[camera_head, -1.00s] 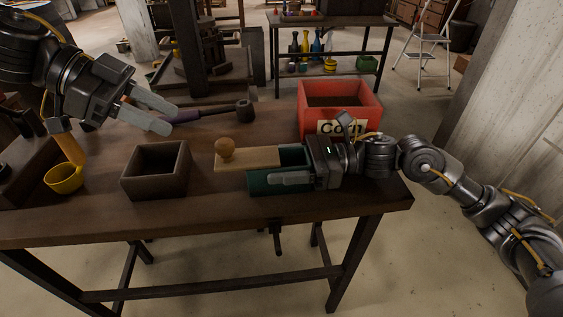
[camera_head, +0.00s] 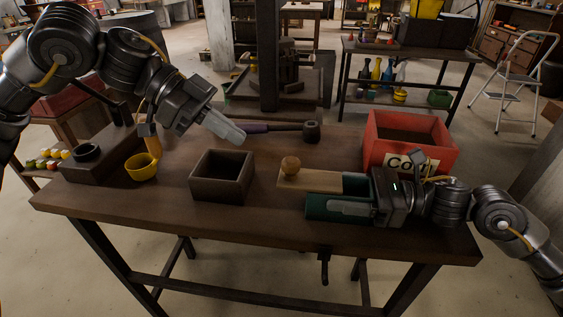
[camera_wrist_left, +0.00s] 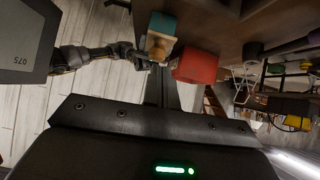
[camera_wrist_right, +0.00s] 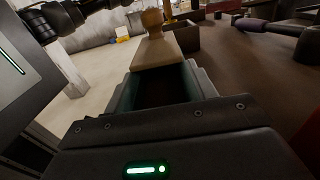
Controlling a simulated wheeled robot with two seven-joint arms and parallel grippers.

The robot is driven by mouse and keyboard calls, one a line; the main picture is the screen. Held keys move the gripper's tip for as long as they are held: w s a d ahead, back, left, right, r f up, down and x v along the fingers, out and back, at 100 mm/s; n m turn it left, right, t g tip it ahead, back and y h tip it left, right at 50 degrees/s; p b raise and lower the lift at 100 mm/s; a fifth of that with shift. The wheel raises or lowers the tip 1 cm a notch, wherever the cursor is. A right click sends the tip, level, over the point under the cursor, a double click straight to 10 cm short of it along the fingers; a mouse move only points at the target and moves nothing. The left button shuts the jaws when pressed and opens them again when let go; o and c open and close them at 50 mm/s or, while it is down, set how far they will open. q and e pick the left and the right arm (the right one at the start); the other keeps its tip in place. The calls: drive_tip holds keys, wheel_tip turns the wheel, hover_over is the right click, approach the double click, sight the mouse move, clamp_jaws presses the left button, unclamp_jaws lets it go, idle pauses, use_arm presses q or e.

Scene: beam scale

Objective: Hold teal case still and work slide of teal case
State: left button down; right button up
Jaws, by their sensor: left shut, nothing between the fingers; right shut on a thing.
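The teal case (camera_head: 318,206) lies on the bench at the front right, and it also shows in the left wrist view (camera_wrist_left: 163,24). Its pale wooden slide (camera_head: 315,183) with a round knob (camera_head: 290,166) sticks out to the left, leaving part of the case open. In the right wrist view the slide (camera_wrist_right: 156,52) is drawn out beyond the open teal-walled cavity (camera_wrist_right: 158,92). My right gripper (camera_head: 348,208) is shut on the teal case from the right. My left gripper (camera_head: 228,130) is shut and empty above the bench, behind the dark box and apart from the slide.
A dark open box (camera_head: 222,180) stands left of the case. A red bin (camera_head: 408,142) with a partly hidden label stands behind it. A mallet (camera_head: 285,128) lies at the back. A yellow cup (camera_head: 141,168) is at the left. Bare bench lies between box and slide.

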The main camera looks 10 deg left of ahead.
drive_tip(key=shift+a, duration=0.15)
use_arm(q)
drive_tip(key=s+a+r+m+t, duration=0.1)
drive_tip(key=s+a+m+t, duration=0.2)
drive_tip(key=m, duration=1.2)
drive_tip(key=s+a, duration=0.2)
drive_tip(key=a, duration=0.1)
drive_tip(key=shift+s+a+t+h, duration=0.15)
drive_tip(key=shift+s+t+h, duration=0.05)
drive_tip(key=shift+t+h, duration=0.2)
drive_tip(key=d+r+x, duration=0.1)
drive_tip(key=x, duration=1.2)
drive_tip(key=shift+w+d+r, duration=0.15)
drive_tip(key=shift+d+r, duration=0.05)
drive_tip(key=shift+r, duration=0.1)
